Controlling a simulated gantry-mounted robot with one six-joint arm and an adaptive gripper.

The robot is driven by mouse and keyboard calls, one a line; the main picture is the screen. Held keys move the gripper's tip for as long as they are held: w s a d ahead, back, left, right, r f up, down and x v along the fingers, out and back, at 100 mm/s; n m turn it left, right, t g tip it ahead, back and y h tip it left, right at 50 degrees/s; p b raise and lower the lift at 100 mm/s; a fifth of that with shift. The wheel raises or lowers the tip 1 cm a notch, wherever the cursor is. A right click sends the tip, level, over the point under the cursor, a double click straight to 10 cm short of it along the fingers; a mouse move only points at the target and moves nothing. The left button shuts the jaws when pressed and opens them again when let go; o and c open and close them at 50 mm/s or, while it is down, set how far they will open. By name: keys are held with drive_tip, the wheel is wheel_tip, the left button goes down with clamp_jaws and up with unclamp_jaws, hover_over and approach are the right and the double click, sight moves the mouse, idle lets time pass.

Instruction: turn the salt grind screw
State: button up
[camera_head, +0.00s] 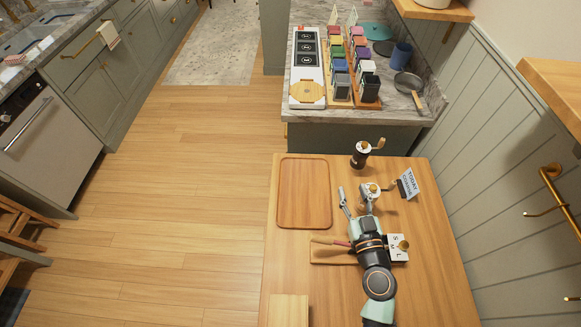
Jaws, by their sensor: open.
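A pale mill with a brass knob and a side crank (372,187) stands on the wooden table, just beyond my gripper. A dark mill with a crank (361,155) stands farther back. I cannot read a label on either mill, so which one holds salt is unclear. My gripper (355,199) is open, its fingers spread and pointing toward the back of the table. Its right finger overlaps the pale mill in the picture; I cannot tell whether they touch. My gripper and arm hide part of that mill's lower body.
A small sign (409,183) stands right of the pale mill. A white block lettered "S" (396,254) and a wooden board (325,256) lie beside and under my arm. An empty wooden tray (304,194) lies at left. A counter with colourful boxes (337,64) stands behind.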

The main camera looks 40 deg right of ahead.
drive_tip(key=w+a+r+n+y+p, duration=0.2)
drive_tip(key=w+a+r+y+p, duration=0.1)
drive_tip(key=a+r, duration=0.3)
drive_tip(key=w+a+r+n+y+p, duration=0.3)
drive_tip(key=w+a+r+y+p, duration=0.1)
drive_tip(key=a+r, duration=0.3)
drive_tip(key=shift+w+a+r+t, duration=0.15)
drive_tip(key=shift+w+a+t, duration=0.3)
drive_tip(key=shift+a, duration=0.45)
